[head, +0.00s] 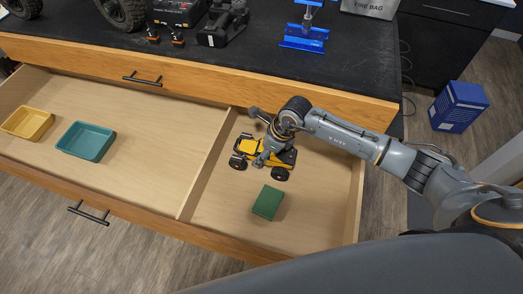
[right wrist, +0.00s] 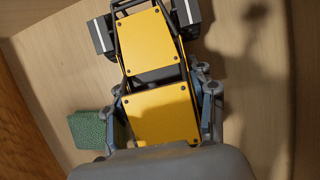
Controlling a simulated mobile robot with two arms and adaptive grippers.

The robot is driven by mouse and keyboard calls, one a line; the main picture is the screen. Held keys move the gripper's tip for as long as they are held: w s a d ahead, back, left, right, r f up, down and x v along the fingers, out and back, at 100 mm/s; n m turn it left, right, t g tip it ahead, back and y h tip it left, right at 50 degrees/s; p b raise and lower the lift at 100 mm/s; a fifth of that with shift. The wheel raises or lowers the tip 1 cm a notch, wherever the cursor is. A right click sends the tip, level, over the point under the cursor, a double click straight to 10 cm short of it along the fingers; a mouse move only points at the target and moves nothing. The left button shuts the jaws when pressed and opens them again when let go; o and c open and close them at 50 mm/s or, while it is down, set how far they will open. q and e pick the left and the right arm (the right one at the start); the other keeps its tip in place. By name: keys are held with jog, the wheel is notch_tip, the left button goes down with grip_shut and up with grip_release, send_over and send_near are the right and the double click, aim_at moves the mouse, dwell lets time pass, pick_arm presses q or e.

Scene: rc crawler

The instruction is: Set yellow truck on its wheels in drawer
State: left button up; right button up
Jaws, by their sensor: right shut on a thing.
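The yellow truck (head: 248,146), with black wheels, is in the right compartment of the open drawer (head: 310,226). It looks upright, wheels down; whether the wheels touch the drawer floor I cannot tell. My right gripper (head: 262,160) is over the truck from above and shut on its body. In the right wrist view the yellow panels (right wrist: 150,42) of the truck lie between my right gripper's fingers (right wrist: 160,105), one on each side. Part of the truck is hidden under the gripper. My left gripper is not in view.
A green block (head: 267,202) lies in the same compartment, in front of the truck. A divider (head: 205,165) separates it from the left compartment, which holds a yellow tray (head: 27,122) and a teal tray (head: 86,141). The black worktop (head: 350,60) overhangs behind, with tools on it.

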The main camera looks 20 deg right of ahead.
jog(key=shift+f+b, duration=0.2)
jog(key=shift+b, duration=0.1)
dwell(0.5)
jog(key=o, duration=1.6)
jog(key=v, duration=1.2)
jog(key=shift+f, duration=0.1)
